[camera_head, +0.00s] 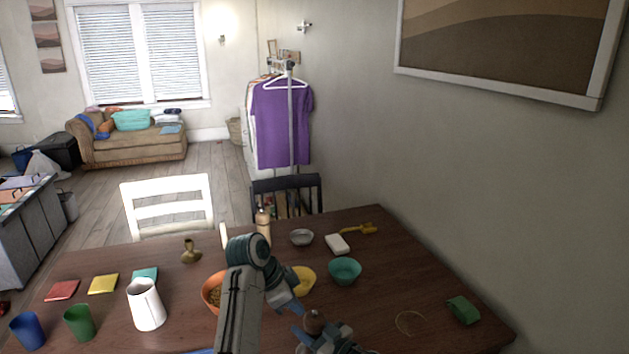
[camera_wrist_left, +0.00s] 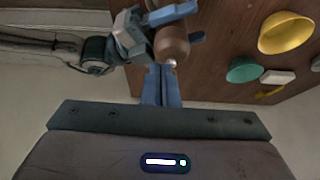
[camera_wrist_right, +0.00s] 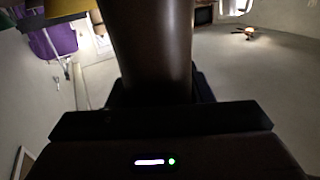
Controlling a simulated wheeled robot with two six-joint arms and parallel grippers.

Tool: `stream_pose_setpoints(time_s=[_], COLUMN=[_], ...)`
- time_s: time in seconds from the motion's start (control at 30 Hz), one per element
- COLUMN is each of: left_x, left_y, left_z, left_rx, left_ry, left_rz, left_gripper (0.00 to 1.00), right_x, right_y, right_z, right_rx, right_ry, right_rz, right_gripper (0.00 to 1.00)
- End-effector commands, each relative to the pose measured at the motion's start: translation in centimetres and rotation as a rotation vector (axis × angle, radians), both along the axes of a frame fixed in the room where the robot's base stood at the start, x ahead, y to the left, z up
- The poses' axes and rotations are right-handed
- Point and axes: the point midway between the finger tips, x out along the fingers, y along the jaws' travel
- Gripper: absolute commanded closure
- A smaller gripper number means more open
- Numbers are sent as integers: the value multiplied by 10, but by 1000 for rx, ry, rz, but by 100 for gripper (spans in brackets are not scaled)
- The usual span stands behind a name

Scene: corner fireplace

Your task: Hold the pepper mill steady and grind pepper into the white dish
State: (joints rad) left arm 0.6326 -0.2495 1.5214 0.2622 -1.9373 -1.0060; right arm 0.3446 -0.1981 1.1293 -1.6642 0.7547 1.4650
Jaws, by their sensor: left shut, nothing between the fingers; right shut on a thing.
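The brown pepper mill (camera_head: 314,322) is low in the head view, over the near part of the table. My right gripper (camera_head: 322,341) is shut on it. In the right wrist view the mill's dark body (camera_wrist_right: 150,50) fills the space between the fingers. My left gripper (camera_head: 299,308) is shut and empty, close beside the mill. In the left wrist view its blue fingertips (camera_wrist_left: 162,70) lie near the mill's (camera_wrist_left: 173,43) small end knob; contact cannot be told.
A green bowl (camera_head: 345,271), a yellow dish (camera_head: 304,282), a white block (camera_head: 337,244) and an orange bowl (camera_head: 212,296) stand around my arms. A white pitcher (camera_head: 146,304) and cups are at the left. The table's right part is mostly clear. A wall (camera_head: 500,200) borders it.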

Motion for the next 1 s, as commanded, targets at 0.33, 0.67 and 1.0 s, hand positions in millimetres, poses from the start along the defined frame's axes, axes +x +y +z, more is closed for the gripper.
stream_pose_setpoints(time_s=[0.33, 0.67, 1.0], left_x=[-1, 0, 0], left_y=[0, 0, 0], left_z=[-44, -56, -56], left_rx=[1, 0, 0], left_ry=[4, 1, 1], left_rz=[-1, 0, 0], left_gripper=[100, 100, 100], right_x=[0, 0, 0], right_y=[0, 0, 0], right_z=[0, 0, 0], right_rx=[1, 0, 0], right_ry=[1, 0, 0], right_rz=[0, 0, 0], right_gripper=[82, 82, 82])
